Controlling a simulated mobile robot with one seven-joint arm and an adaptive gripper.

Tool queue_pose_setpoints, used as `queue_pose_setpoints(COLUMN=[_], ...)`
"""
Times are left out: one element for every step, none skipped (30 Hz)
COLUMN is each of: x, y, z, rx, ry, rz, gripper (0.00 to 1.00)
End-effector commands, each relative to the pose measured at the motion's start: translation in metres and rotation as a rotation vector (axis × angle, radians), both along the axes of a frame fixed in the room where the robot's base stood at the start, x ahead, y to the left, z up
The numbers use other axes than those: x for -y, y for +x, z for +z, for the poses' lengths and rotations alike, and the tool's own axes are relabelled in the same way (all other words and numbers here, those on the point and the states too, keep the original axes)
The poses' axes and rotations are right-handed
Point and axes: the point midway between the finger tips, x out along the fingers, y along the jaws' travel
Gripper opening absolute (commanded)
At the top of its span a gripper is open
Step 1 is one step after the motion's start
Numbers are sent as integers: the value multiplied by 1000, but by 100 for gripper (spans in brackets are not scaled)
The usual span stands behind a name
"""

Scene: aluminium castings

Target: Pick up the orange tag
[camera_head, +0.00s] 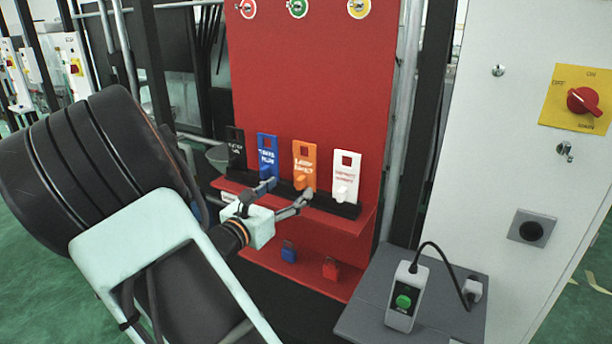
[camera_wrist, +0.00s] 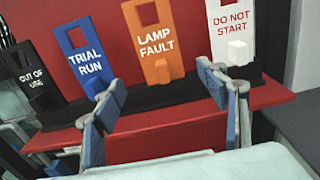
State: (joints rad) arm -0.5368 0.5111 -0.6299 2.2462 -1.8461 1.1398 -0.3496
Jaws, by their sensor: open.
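The orange tag (camera_head: 304,166) stands upright in a black holder on the red shelf, between a blue tag (camera_head: 267,158) and a white tag (camera_head: 345,178). In the wrist view the orange tag (camera_wrist: 153,40) reads "LAMP FAULT" and has a square hole near its top and an orange block low on its front. My gripper (camera_head: 288,196) is open and empty in front of the tags. In the wrist view its fingers (camera_wrist: 162,92) are spread, the left one near the blue tag's lower part and the right one before the white tag. The orange tag shows between them, apart from both.
A black tag (camera_head: 235,148) stands at the left end of the holder (camera_head: 320,200). Blue (camera_head: 288,251) and red (camera_head: 331,268) padlocks are on the lower red shelf. A grey ledge (camera_head: 455,318) with a green-button box (camera_head: 405,297) is at the right, beside a grey cabinet (camera_head: 490,150).

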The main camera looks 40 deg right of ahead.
Motion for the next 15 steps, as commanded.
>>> queue_pose_setpoints(x=[7, 10, 13, 14, 16, 18, 21, 24, 29, 34, 39, 45, 49, 53, 57], y=[3, 4, 5, 6, 6, 7, 8, 9, 10, 12, 13, 15, 17, 19, 21], z=[0, 0, 0, 0, 0, 0, -1, -1, -1, -1, -1, -2, -2, -2, -2], rx=[1, 2, 2, 2, 2, 2, 1, 1, 2, 1, 1, 2, 2, 3, 2], ry=[0, 1, 1, 1, 1, 1, 1, 1, 1, 0, 0, 1, 1, 1, 2], rz=[-1, -1, -1, -1, -1, -1, -1, -2, -3, -2, -2, -4, -3, -2, -2], gripper=[67, 67, 67, 67, 67, 67, 67, 67, 67, 67, 67, 67, 67, 67, 67])
